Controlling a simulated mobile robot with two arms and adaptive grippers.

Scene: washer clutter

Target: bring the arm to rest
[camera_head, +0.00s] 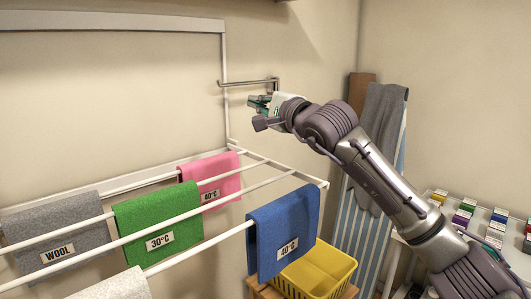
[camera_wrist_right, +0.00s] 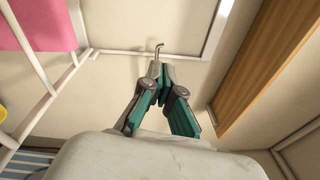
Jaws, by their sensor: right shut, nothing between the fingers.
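My right arm reaches in from the right in the head view, and its gripper (camera_head: 262,103) is up near the wall, just below a metal wall bar (camera_head: 247,82). In the right wrist view the green-and-grey fingers of my right gripper (camera_wrist_right: 161,70) meet at the tips, shut and empty. The bent end of a metal bar shows just beyond the fingertips; I cannot tell whether they touch it. My left gripper is in neither view.
A white drying rack (camera_head: 283,183) holds grey, green, pink (camera_head: 212,178) and blue (camera_head: 284,232) cloths. A yellow basket (camera_head: 318,270) stands below. An ironing board (camera_head: 362,235) leans at the back. Small coloured boxes (camera_head: 463,214) sit on a shelf at right.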

